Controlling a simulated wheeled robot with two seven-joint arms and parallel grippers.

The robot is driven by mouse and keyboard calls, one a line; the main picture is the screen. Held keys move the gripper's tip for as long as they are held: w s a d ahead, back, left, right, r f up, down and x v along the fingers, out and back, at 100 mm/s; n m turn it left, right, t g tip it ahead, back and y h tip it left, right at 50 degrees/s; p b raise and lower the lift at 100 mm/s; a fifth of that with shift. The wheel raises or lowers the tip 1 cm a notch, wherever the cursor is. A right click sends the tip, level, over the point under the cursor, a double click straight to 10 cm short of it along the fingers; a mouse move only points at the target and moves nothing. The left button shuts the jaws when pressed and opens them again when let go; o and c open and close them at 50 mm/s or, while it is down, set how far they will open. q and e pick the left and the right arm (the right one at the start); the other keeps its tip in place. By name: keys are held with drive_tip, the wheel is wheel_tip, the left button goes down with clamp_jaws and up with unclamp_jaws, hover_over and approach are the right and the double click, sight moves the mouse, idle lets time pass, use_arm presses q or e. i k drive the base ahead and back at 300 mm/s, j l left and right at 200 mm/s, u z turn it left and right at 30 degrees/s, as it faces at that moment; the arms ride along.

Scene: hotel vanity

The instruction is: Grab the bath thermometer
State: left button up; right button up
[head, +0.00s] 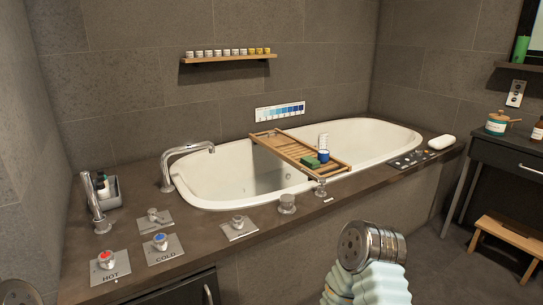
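I cannot clearly identify the bath thermometer. A wooden bath tray (272,143) lies across the white bathtub (222,172). On its near end are a small blue item (323,156), a white upright item (323,141) just behind it, and a green block (310,163). They are too small to tell whether one is the thermometer. Neither gripper is in view. Only metal-ended parts of my own arms show, at the bottom left and bottom centre-right, apart from the tub.
The dark tub surround (125,218) carries hot (106,259) and cold (160,241) taps, spouts, knobs and a bottle caddy (108,193). A wall shelf (226,59) holds small jars. A dark side table (505,150) and wooden stool (508,231) stand right, with floor free before them.

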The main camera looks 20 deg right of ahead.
sight(324, 156)
drive_tip(key=i+l+u, duration=0.25)
drive_tip(key=l, duration=0.5)
drive_tip(key=l+u, duration=0.2)
drive_tip(key=l, duration=0.5)
